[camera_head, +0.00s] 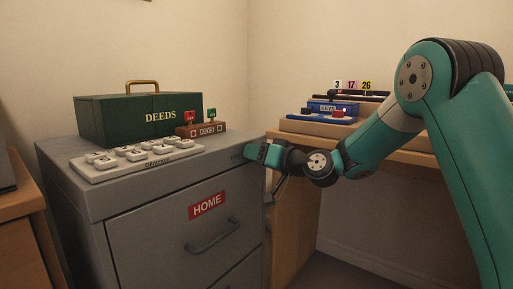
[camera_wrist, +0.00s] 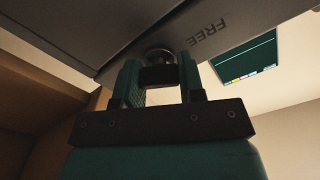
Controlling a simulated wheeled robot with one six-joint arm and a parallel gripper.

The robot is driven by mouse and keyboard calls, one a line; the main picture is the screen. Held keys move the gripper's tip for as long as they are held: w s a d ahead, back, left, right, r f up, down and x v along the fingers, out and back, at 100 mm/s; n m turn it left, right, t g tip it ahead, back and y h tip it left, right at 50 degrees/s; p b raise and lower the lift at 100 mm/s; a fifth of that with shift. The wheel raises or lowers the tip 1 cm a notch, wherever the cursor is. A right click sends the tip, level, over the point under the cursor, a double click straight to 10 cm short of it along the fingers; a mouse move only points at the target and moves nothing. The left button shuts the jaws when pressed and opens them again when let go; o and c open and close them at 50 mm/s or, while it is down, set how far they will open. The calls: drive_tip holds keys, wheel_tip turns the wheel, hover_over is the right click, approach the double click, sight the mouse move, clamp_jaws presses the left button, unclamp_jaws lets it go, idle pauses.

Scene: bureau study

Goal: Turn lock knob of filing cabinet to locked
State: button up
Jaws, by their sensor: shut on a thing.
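The grey filing cabinet (camera_head: 150,225) stands at the left in the head view, with a red HOME label (camera_head: 207,205) and a handle (camera_head: 213,236) on its front drawer. My gripper (camera_head: 258,153) is at the upper right corner of its front. In the wrist view my gripper (camera_wrist: 159,72) has its two fingers on either side of the dark round lock knob (camera_wrist: 158,54) and is shut on it. The word FREE (camera_wrist: 207,34) is printed on the cabinet beside the knob. The knob's pointing direction is hidden, and in the head view my gripper covers the knob.
On the cabinet top are a green DEEDS box (camera_head: 140,119), a pale tray of small pieces (camera_head: 137,160) and a small brown stand (camera_head: 201,130). A wooden desk (camera_head: 390,154) with a blue KEYS box (camera_head: 332,108) stands close on the right, behind my arm.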

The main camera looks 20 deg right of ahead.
drive_tip(key=m+p, duration=0.2)
drive_tip(key=m, duration=0.1)
drive_tip(key=shift+d+r+m+p, duration=0.1)
drive_tip(key=shift+r+m+p, duration=0.05)
drive_tip(key=shift+m+p, duration=0.25)
drive_tip(key=m+p, duration=0.3)
drive_tip(key=shift+m, duration=0.3)
drive_tip(key=shift+f+m+p, duration=0.15)
drive_tip(key=shift+m+p, duration=1)
drive_tip(key=shift+m, duration=0.1)
drive_tip(key=shift+f+m+p, duration=0.15)
drive_tip(key=shift+m+p, duration=0.95)
drive_tip(key=shift+m, duration=0.15)
drive_tip(key=o, duration=0.9)
drive_tip(key=shift+o, duration=0.2)
